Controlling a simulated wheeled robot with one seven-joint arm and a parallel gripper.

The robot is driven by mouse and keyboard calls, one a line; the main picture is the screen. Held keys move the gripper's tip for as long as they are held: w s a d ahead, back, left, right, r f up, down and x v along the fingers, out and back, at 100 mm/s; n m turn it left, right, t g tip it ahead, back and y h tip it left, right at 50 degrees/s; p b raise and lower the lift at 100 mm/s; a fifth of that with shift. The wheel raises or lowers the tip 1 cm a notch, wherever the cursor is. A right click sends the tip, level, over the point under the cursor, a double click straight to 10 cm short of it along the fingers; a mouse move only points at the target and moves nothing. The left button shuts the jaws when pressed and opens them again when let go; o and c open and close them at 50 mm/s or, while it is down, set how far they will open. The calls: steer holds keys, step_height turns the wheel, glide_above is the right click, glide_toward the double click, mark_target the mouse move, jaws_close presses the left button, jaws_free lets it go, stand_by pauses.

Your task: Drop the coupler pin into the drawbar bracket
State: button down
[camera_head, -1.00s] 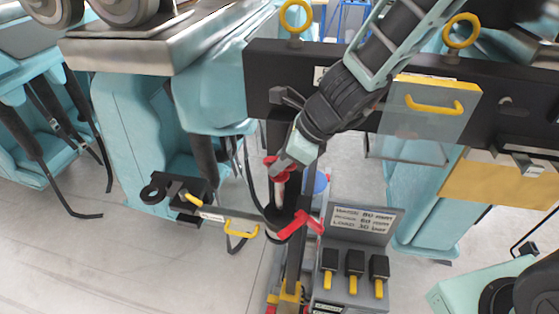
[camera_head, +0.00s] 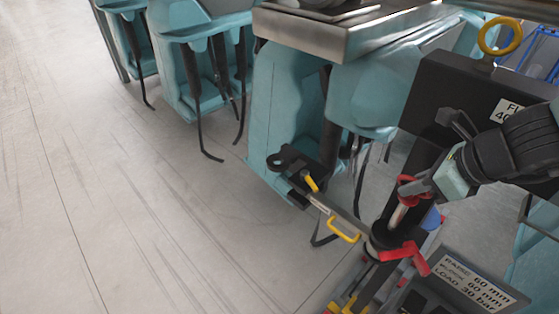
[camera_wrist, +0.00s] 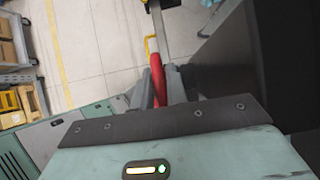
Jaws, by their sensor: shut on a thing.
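My gripper (camera_head: 418,190) is shut on a red part (camera_head: 408,185) at the top of a pale upright rod (camera_head: 397,214). The wrist view shows the red part (camera_wrist: 157,78) between the two grey fingers. The rod stands in a black collar (camera_head: 384,238), with a red lever (camera_head: 410,257) beside it. I cannot tell whether the held part belongs to the coupler pin. A black bracket with a round eye (camera_head: 285,160), seemingly the drawbar bracket, lies left of my gripper. A short yellow handle (camera_head: 311,184) sits beside it, and a bar with a yellow loop (camera_head: 344,231) runs to the collar.
A grey sign panel (camera_head: 473,283) stands at the lower right. A black beam (camera_head: 450,100) with a yellow ring (camera_head: 501,36) is above my gripper. The floor (camera_head: 130,220) at the left is clear.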

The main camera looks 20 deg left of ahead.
mark_target(395, 221)
steer(key=shift+f, duration=0.1)
steer(key=shift+f+b, duration=5.95)
steer(key=shift+b, duration=0.15)
steer(key=c, duration=1.3)
jaws_free()
